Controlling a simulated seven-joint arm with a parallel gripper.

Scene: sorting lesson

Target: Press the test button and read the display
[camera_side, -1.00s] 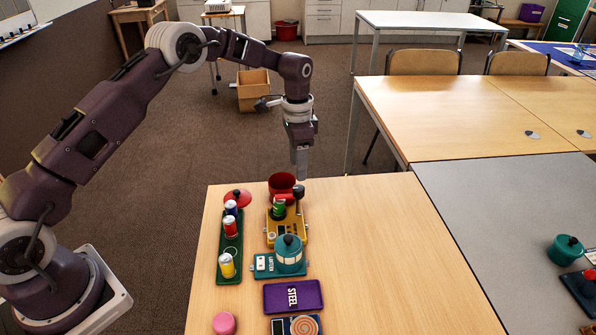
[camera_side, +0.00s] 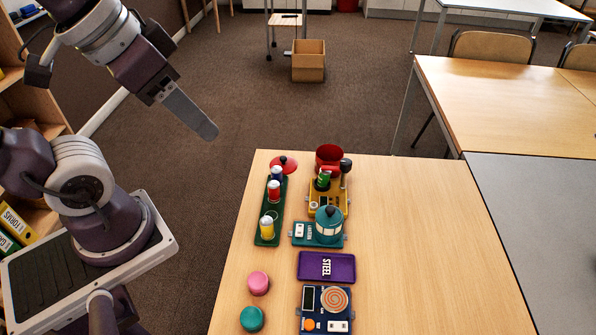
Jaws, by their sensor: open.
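A yellow device (camera_side: 316,207) sits near the far end of the table, with a green battery-like can (camera_side: 323,180) on it. A small dark patch and a pale round part show on its near side; I cannot tell which is a display or button. A blue board (camera_side: 321,312) at the near edge has a dark display-like rectangle (camera_side: 308,298), an orange button (camera_side: 310,325), a white switch (camera_side: 338,326) and an orange spiral disc (camera_side: 335,298). My gripper (camera_side: 205,130) is open, seen edge-on, left of the table and away from both devices.
A green tray (camera_side: 262,240) holds red, blue and yellow cans. A red pot (camera_side: 329,157) stands beyond the yellow device. Pink (camera_side: 258,283) and teal (camera_side: 252,318) pucks sit left. The table's right side is clear.

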